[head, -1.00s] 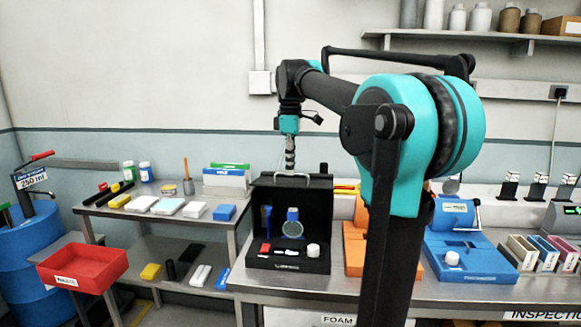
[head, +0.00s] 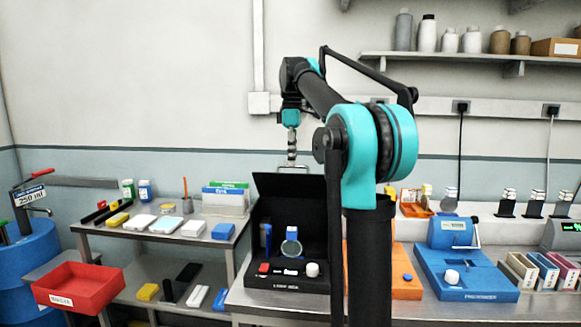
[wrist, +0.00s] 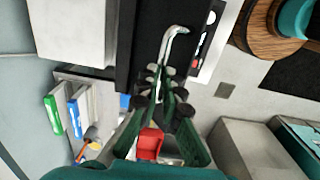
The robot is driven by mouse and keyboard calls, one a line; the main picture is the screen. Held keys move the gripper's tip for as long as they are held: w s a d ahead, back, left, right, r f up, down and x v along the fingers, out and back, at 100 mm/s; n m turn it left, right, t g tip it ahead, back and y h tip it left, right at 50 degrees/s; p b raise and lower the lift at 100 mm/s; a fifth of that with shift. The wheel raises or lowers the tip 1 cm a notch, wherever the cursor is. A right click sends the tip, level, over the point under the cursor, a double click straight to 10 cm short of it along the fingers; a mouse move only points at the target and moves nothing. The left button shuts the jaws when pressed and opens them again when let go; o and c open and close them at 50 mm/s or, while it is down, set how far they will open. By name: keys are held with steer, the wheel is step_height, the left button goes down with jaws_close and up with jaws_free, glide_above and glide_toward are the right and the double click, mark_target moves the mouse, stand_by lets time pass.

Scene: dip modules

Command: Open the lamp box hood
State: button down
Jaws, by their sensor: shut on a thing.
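The black lamp box (head: 288,284) stands at the left of the right-hand bench in the head view. Its front is open, showing a round lens on a stand (head: 291,246), a red block (head: 264,268) and a white round piece (head: 313,270). The black hood (head: 285,187) is tilted up at the back of the box. My gripper (head: 291,160) is at the hood's top edge, shut on the metal handle. In the wrist view the fingertips (wrist: 165,84) close around the bent handle (wrist: 174,38). The handle's inner part is hidden by the fingers.
A blue case (head: 465,275) and an orange tray (head: 408,287) stand right of the box. A shelf bench with several small boxes and white-blue holders (head: 225,199) is on the left. A red bin (head: 80,287) is at far left.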

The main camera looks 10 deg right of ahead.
steer(key=w+d+g, duration=0.2)
steer(key=w, duration=0.4)
steer(key=shift+w+d+f+y, duration=0.25)
steer(key=shift+w+d+y, duration=0.05)
steer(key=shift+w+y, duration=0.1)
steer(key=shift+g, duration=0.3)
steer(key=c, duration=2.2)
jaws_free()
steer(key=shift+o, duration=1.4)
steer(key=shift+w+d+f, duration=0.15)
steer(key=shift+w+f, duration=0.15)
steer(key=shift+w, duration=0.05)
steer(key=shift+o, duration=1.1)
steer(key=shift+w, duration=0.1)
steer(key=shift+o, duration=0.5)
steer(key=shift+r, duration=0.1)
